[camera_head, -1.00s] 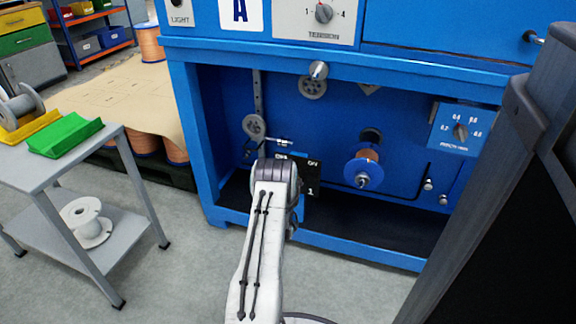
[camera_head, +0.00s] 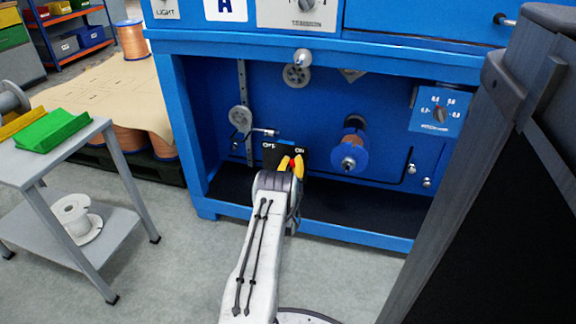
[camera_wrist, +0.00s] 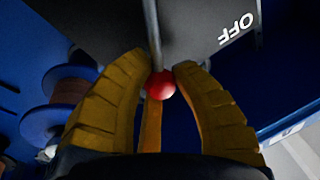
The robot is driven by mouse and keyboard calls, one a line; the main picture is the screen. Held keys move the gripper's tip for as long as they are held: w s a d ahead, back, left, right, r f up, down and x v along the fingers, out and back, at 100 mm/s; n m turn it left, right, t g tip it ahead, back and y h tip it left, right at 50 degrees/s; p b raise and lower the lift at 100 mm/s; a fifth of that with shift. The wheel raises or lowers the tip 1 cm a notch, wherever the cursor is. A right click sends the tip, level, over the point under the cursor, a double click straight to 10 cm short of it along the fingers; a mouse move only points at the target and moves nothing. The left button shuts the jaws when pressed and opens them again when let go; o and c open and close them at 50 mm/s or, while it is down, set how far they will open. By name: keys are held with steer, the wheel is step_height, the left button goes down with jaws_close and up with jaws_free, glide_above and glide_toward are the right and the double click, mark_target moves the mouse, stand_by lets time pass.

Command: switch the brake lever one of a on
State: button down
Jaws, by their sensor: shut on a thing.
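The blue machine (camera_head: 290,110) bears the letter A on its upper panel. In its open lower bay is a black plate (camera_head: 268,153) marked OFF at the left and ON at the right in the head view. The brake lever (camera_wrist: 154,32) is a thin grey rod with a red ball knob (camera_wrist: 160,85). My gripper (camera_head: 291,163) has yellow fingers, shut on the red knob in front of the plate. In the wrist view, the fingers (camera_wrist: 160,78) sit around the knob and the OFF label lies to the right. The ON label is not in the wrist view.
A copper wire spool with a blue flange (camera_head: 350,152) is right of the plate. A pulley (camera_head: 240,118) and a thin arm are left of it. A grey table (camera_head: 60,150) stands at the left. A dark panel (camera_head: 490,180) fills the right side.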

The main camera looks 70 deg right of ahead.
steer(key=shift+s+m, duration=0.3)
steer(key=c, duration=1)
jaws_free()
steer(key=shift+o, duration=0.2)
steer(key=shift+a, duration=0.1)
steer(key=shift+a+f, duration=0.2)
steer(key=shift+a, duration=0.3)
steer(key=v, duration=1)
steer(key=shift+a, duration=0.35)
